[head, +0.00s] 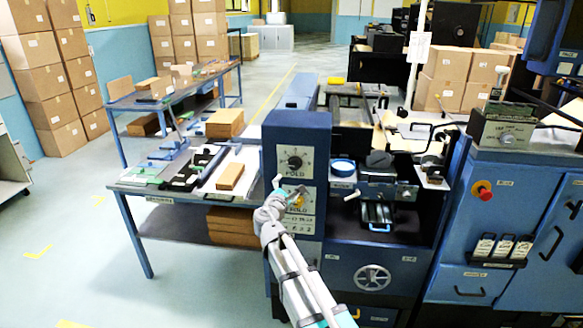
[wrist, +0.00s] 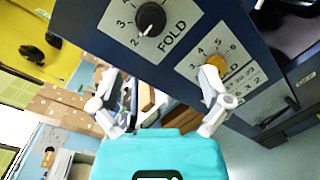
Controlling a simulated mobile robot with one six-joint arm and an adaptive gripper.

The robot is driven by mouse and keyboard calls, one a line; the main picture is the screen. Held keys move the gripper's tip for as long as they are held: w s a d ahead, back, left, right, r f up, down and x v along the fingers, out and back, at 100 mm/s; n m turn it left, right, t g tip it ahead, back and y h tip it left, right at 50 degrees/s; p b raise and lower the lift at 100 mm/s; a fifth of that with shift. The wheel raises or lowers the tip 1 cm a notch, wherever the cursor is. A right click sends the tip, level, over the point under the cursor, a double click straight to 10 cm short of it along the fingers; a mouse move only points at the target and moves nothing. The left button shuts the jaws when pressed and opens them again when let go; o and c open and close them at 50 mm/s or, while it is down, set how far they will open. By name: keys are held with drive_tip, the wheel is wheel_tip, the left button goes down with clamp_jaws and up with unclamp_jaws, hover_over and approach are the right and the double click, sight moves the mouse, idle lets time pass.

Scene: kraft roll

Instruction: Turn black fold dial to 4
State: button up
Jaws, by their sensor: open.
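The black fold dial (head: 295,162) is on the upper white plate of a blue panel, above the word FOLD. In the wrist view the black dial (wrist: 151,18) is at the top, tilted, with a pale mark that seems to point near the 2; the exact setting is hard to read. A yellow dial (wrist: 213,65) on a second plate sits below it, by the right fingertip; it also shows in the head view (head: 298,200). My gripper (wrist: 158,76) is open and empty, its fingers spread in front of the panel. In the head view my gripper (head: 289,188) overlaps the lower plate.
The blue panel (head: 270,134) stands at the machine's left front. A handwheel (head: 372,278) is below right, and a red knob (head: 482,190) is on the cabinet at right. A table (head: 125,185) with boards and brown stacks stands left. Open floor lies at front left.

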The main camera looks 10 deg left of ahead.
sight(293, 166)
drive_tip(key=shift+a+r+n, duration=0.2)
drive_tip(key=shift+a+n, duration=0.2)
drive_tip(key=shift+a, duration=0.2)
drive_tip(key=shift+w, duration=0.15)
drive_tip(key=w, duration=0.4)
drive_tip(key=w+d, duration=0.1)
drive_tip(key=w, duration=0.4)
drive_tip(key=w+d, duration=0.1)
drive_tip(key=w, duration=0.3)
drive_tip(key=shift+w+d, duration=0.1)
drive_tip(key=shift+w, duration=0.1)
drive_tip(key=c, duration=1.2)
drive_tip(key=shift+o, duration=0.2)
